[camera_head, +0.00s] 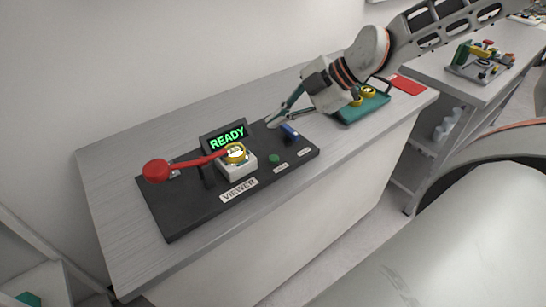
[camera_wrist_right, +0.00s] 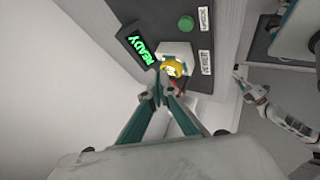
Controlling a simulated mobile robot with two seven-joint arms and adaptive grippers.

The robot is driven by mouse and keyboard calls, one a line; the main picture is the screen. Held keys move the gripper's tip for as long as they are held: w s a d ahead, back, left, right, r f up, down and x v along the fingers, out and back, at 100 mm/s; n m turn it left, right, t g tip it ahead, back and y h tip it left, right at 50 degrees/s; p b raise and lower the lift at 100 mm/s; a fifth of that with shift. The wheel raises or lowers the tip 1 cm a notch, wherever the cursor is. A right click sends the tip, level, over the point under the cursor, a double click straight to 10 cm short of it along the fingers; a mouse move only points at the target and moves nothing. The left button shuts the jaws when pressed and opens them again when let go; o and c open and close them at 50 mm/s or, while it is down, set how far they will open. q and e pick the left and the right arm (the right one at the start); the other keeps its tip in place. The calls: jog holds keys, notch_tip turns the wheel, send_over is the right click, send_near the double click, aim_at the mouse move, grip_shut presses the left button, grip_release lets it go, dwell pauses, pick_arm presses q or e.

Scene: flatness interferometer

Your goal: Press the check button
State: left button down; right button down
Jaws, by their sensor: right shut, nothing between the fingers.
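The black device panel (camera_head: 185,220) lies on the bench. It has a green round button (camera_head: 274,158) right of the VIEWER block, also seen in the wrist view (camera_wrist_right: 186,23). The small label beside this button is too blurred to read. A blue part (camera_head: 290,131) sits farther back on the panel. The screen (camera_head: 228,138) reads READY in green. My right gripper (camera_head: 271,122) is shut and empty, above the panel's back edge, apart from the green button; its fingertips (camera_wrist_right: 160,88) show in the wrist view. Another gripper (camera_wrist_right: 241,80), apparently my left, is small there.
A gold-rimmed round piece (camera_head: 236,153) sits on the white viewer block (camera_head: 239,165). A red lever with a ball knob (camera_head: 156,171) reaches across beside it. A teal tray (camera_head: 349,115) with gold pieces and a red card (camera_head: 407,84) lie to the right. The bench front is clear.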

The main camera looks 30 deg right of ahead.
aim_at(277, 158)
pick_arm(q)
jog(key=shift+f, duration=0.1)
pick_arm(e)
jog(key=shift+f, duration=0.1)
